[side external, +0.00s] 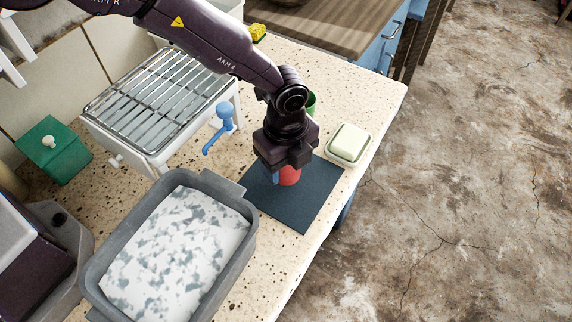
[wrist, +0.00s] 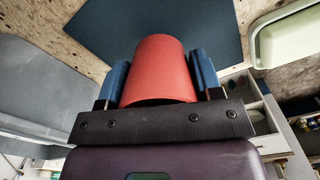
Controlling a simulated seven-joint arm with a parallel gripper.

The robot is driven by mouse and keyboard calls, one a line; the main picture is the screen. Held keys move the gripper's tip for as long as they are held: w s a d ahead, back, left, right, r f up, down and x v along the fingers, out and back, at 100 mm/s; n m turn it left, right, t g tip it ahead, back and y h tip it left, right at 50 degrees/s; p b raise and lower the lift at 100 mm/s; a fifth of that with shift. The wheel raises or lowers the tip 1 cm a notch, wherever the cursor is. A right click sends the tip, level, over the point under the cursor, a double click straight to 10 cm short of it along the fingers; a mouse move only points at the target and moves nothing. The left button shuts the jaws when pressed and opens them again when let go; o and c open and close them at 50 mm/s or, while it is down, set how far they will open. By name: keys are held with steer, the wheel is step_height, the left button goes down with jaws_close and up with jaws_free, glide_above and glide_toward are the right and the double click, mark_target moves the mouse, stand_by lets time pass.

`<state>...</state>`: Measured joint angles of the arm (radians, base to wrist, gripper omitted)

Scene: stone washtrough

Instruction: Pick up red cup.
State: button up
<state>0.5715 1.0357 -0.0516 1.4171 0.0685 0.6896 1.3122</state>
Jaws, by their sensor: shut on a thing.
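The red cup (side external: 289,175) is under my gripper (side external: 282,178) in the side external view, above or on the dark blue mat (side external: 308,212). In the wrist view the red cup (wrist: 160,75) sits between the two blue fingers of my gripper (wrist: 162,80), which are shut on its sides. The mat (wrist: 120,22) shows behind the cup there. I cannot tell for sure whether the cup's base touches the mat. My gripper hides much of the cup in the side external view.
A grey basin (side external: 249,222) with white foamy water is left of the mat. A soap dish (side external: 348,143) stands to the right, near the counter edge. A green object (side external: 311,101) is partly hidden behind my arm. A dish rack (side external: 160,95) and blue tap-like item (side external: 222,122) stand behind.

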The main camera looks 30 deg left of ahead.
steer(key=s+a+r, duration=0.2)
steer(key=s+r, duration=0.1)
steer(key=s+a+r, duration=0.3)
steer(key=s+r, duration=0.1)
steer(key=s+a+r, duration=0.2)
steer(key=s+r, duration=0.1)
steer(key=shift+s+a+r, duration=0.2)
steer(key=shift+s+r, duration=0.1)
steer(key=shift+s+a+r, duration=0.1)
steer(key=shift+s, duration=0.2)
steer(key=s+d+n, duration=0.1)
steer(key=s+n, duration=0.2)
steer(key=s, duration=0.6)
steer(key=s+d+f+n, duration=0.1)
steer(key=s+d+n, duration=0.1)
steer(key=s, duration=0.8)
steer(key=shift+f+n, duration=0.15)
steer(key=shift+n, duration=0.35)
steer(key=shift+g+h, duration=0.4)
steer(key=shift+g, duration=0.5)
